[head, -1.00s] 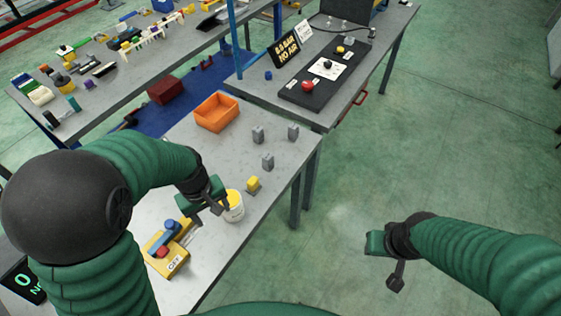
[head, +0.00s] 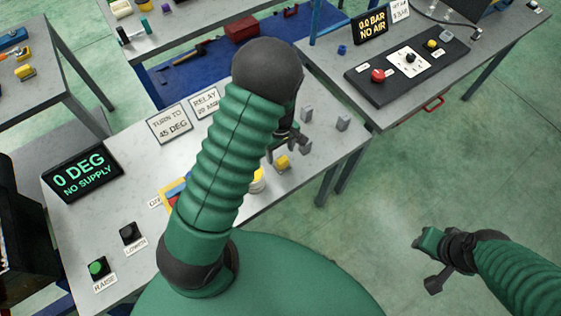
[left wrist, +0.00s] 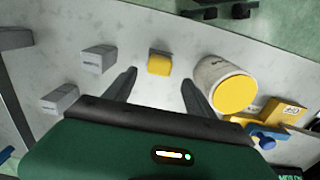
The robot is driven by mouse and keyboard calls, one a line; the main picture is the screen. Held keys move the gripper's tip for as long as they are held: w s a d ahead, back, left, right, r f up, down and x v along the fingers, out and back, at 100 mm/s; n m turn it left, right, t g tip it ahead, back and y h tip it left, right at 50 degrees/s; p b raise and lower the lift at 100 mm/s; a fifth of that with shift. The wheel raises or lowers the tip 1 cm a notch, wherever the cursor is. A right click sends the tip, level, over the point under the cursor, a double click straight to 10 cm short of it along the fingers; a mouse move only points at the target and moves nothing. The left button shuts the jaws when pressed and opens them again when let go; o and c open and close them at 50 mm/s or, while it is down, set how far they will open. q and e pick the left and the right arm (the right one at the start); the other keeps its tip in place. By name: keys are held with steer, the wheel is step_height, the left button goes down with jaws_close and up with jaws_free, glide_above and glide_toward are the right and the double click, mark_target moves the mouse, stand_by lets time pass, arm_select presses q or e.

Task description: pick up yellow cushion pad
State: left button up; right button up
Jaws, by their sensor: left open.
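The yellow cushion pad (head: 283,162) is a small yellow block on the grey table, beside a white tub with a yellow top (head: 257,181). In the left wrist view, the pad (left wrist: 160,63) lies beyond and between my open left fingertips (left wrist: 159,77), with the tub (left wrist: 226,86) to its right. Nothing is between the fingers. In the head view my left gripper (head: 286,146) is just above and beside the pad, partly hidden by my arm. My right gripper (head: 436,262) hangs over the floor, away from the table; its jaw opening is unclear.
Grey blocks (head: 343,123) stand near the pad; two show at left in the wrist view (left wrist: 98,59). A yellow fixture with a blue part (left wrist: 272,127) lies past the tub. A display (head: 82,172) and buttons (head: 97,268) are on the table's left. Floor on the right is clear.

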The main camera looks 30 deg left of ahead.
mark_target(284, 161)
arm_select(q)
steer(key=shift+w+d+f, duration=0.15)
steer(key=shift+w+f, duration=0.05)
steer(key=shift+f, duration=0.35)
steer(key=shift+w+d+f, duration=0.1)
steer(key=shift+w+f, duration=0.1)
steer(key=shift+f, duration=0.35)
steer(key=f, duration=0.1)
steer(key=f+p, duration=0.1)
steer(key=s+d+f, duration=0.1)
steer(key=shift+f+p, duration=0.15)
steer(key=shift+p, duration=0.2)
steer(key=shift+d+f, duration=0.1)
steer(key=shift+f, duration=0.2)
steer(key=shift+w+a+f, duration=0.1)
steer(key=shift+a+f, duration=0.1)
steer(key=shift+a, duration=0.15)
steer(key=shift+w+a+f, duration=0.1)
steer(key=shift+a, duration=0.25)
steer(key=c, duration=0.5)
steer(key=shift+c, duration=1)
steer(key=shift+d, duration=0.35)
jaws_close()
steer(key=shift+d+r, duration=0.15)
steer(key=shift+r, duration=0.05)
arm_select(e)
steer(key=shift+w+d+r, duration=0.25)
steer(key=shift+d+r, duration=0.45)
steer(key=shift+d, duration=0.1)
